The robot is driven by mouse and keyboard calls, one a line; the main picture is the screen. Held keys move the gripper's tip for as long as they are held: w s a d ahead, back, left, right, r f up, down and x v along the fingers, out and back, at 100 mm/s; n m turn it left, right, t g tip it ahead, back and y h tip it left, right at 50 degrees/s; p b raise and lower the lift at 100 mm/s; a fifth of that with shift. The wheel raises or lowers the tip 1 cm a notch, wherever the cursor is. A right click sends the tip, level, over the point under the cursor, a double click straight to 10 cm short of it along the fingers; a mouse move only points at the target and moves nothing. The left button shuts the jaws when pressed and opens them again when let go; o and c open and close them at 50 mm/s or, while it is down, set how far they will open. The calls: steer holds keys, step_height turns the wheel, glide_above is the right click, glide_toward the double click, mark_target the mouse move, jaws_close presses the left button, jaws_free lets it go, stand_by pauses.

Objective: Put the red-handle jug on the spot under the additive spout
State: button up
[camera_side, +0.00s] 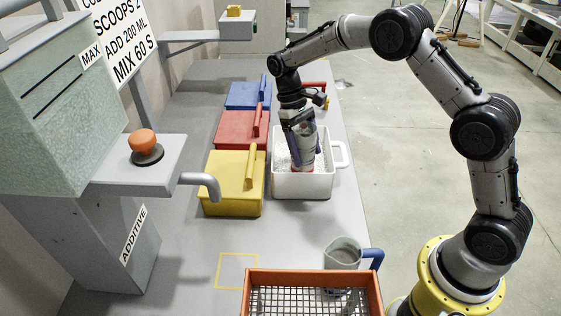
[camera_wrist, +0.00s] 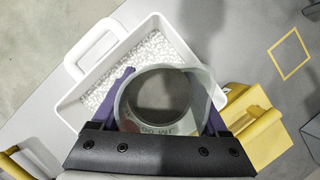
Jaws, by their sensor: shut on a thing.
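My gripper (camera_wrist: 163,112) is shut on a grey, see-through jug (camera_wrist: 163,70), with purple fingers on either side of it. The jug's open round mouth faces the wrist camera and its inside looks dark. In the side view my gripper (camera_side: 302,140) points down over the white tub, with the jug's lower end inside the tub's outline. A small reddish patch shows low on it; I cannot make out its handle. The additive spout (camera_side: 200,184) sticks out at the left. A yellow square outline (camera_side: 237,255) marks the table near it, empty; the wrist view shows a yellow square (camera_wrist: 291,53) too.
The white tub (camera_side: 303,187) holds white granules. Yellow (camera_side: 232,201), red (camera_side: 235,139) and blue (camera_side: 240,99) lidded boxes stand left of it. A blue-handled jug (camera_side: 342,257) stands behind an orange-rimmed wire tray (camera_side: 310,276). Bare table lies between the tub and the square.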

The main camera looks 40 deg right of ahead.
steer(key=r, duration=1.3)
steer(key=shift+a+r, duration=0.1)
steer(key=shift+a, duration=0.1)
steer(key=s+a, duration=1.6)
steer(key=a, duration=0.1)
glide_above(242, 249)
steer(key=shift+f, duration=9.15)
